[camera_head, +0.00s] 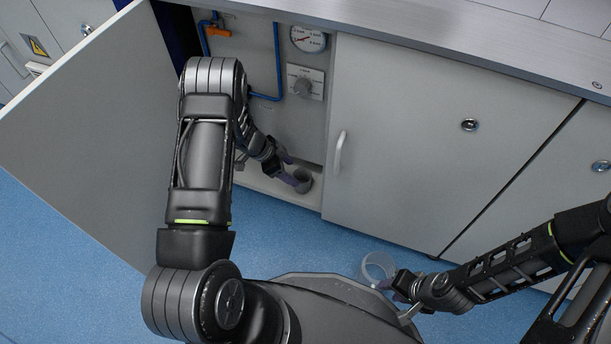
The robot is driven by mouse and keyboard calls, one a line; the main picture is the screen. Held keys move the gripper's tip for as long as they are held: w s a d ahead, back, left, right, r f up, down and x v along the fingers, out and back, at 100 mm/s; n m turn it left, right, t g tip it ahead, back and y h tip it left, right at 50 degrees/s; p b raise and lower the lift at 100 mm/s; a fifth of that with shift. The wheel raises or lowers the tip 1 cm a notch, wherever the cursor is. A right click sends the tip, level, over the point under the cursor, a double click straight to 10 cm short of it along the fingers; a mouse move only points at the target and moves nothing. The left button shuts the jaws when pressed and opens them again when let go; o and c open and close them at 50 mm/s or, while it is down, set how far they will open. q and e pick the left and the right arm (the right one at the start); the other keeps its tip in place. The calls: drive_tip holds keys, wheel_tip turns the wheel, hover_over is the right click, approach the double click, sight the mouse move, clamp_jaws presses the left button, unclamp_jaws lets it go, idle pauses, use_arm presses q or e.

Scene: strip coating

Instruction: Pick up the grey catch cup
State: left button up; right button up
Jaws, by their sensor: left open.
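The grey catch cup (303,181) stands on the floor of the open cabinet, near its right side. My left arm reaches into the cabinet. My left gripper (290,180) is open at the cup's left side, with its fingers very close to the cup. I cannot tell whether they touch it. My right gripper (388,284) is at the lower right, outside the cabinet, beside a pale see-through cup (377,267). Its fingers are too small and partly hidden to show whether they hold this cup.
The cabinet door (95,130) stands open at the left. A closed panel with a handle (340,152) borders the opening at right. A worktop (430,30) overhangs it.

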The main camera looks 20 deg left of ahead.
sight(302, 178)
use_arm(q)
drive_tip(key=shift+b+x, duration=0.65)
drive_tip(key=shift+x, duration=0.7)
drive_tip(key=b+x, duration=0.3)
drive_tip(key=x, duration=0.2)
drive_tip(key=shift+w, duration=0.15)
drive_tip(key=c, duration=1.1)
